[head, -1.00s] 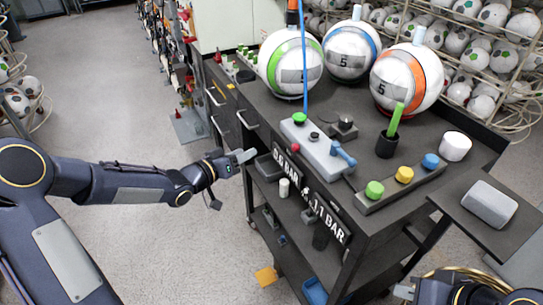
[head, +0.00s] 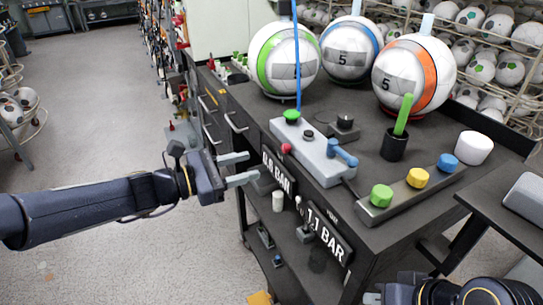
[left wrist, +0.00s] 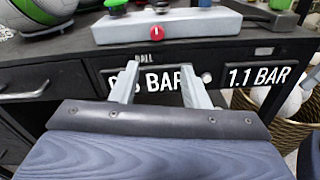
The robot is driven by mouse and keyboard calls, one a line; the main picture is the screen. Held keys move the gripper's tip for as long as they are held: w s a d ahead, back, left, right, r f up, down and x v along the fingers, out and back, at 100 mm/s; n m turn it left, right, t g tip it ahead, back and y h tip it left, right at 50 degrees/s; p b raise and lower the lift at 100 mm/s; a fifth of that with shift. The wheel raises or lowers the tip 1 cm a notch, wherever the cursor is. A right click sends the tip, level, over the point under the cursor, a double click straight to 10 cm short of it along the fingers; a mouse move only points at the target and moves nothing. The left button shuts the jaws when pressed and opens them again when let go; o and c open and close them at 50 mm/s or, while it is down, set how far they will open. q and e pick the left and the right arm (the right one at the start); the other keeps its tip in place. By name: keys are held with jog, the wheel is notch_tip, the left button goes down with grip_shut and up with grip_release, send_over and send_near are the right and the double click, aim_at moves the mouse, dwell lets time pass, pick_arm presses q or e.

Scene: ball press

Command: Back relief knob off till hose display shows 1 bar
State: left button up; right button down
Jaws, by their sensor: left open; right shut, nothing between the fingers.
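A small red knob (head: 286,148) sits on the front of the grey pump box (head: 318,158); it also shows in the left wrist view (left wrist: 156,31). The right display (head: 324,228) reads 1.1 BAR, also in the left wrist view (left wrist: 262,76). The left display (head: 278,172), marked BALL in the wrist view, has its first digits partly hidden or unclear. My left gripper (head: 250,167) is open and empty, in front of the cart, below the red knob and near the left display. My right gripper (head: 373,298) is shut and empty at the bottom edge.
Balls with green (head: 284,60), blue (head: 350,45) and orange (head: 412,75) bands stand on the cart. A blue hose (head: 298,65) hangs down to the box. A blue lever (head: 342,153) and a strip with green, yellow and blue buttons (head: 405,197) are to the right.

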aim_at(283, 150)
pick_arm(q)
jog(key=shift+n+t+h, duration=0.3)
jog(key=x, duration=0.2)
jog(key=r+x, duration=0.1)
jog(key=x, duration=0.5)
jog(key=shift+w+r, duration=0.1)
jog(key=shift+r, duration=0.05)
grip_shut()
jog(key=shift+a+r+n+p, duration=0.1)
jog(key=shift+r+n+p, duration=0.15)
jog(key=shift+n+p, duration=0.8)
jog(key=shift+f+p, duration=0.1)
jog(key=shift+p, duration=0.2)
jog(key=shift+f+n, duration=0.15)
jog(key=shift+n, duration=0.2)
